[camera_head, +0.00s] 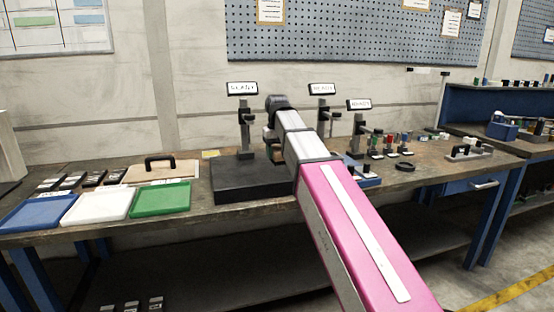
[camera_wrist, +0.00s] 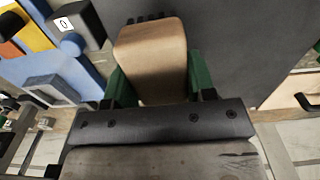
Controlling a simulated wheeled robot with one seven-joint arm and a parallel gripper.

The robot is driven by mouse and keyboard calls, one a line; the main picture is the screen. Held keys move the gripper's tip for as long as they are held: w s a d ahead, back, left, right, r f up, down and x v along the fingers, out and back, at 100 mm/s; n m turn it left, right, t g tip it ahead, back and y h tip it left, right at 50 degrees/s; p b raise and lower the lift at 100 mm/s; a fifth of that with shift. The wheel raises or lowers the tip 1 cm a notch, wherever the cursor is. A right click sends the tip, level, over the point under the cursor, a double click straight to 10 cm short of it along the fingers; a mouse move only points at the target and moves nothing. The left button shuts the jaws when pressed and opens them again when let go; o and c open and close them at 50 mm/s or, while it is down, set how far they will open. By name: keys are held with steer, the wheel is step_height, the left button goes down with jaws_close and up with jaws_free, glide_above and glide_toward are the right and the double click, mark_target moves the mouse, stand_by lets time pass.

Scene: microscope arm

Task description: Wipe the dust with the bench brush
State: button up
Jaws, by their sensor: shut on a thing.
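In the wrist view the bench brush (camera_wrist: 150,62) is a pale wooden block with dark bristles at its far end. My gripper (camera_wrist: 160,78) has a green finger on each side of the block and is shut on it. The brush is over or on a dark grey surface (camera_wrist: 245,45); I cannot tell whether the bristles touch it. In the head view my pink arm reaches over the right side of a dark slab (camera_head: 240,182) on the bench. I cannot make out any dust in either view.
Upright stands with labels (camera_head: 242,89) rise behind the slab. Blue (camera_head: 38,213), white (camera_head: 97,204) and green (camera_head: 160,198) trays and a board with a black handle (camera_head: 165,172) lie left. Small bottles (camera_head: 390,143) and a black ring (camera_head: 405,166) stand right.

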steer(key=shift+r, duration=0.35)
steer(key=shift+r, duration=1.55)
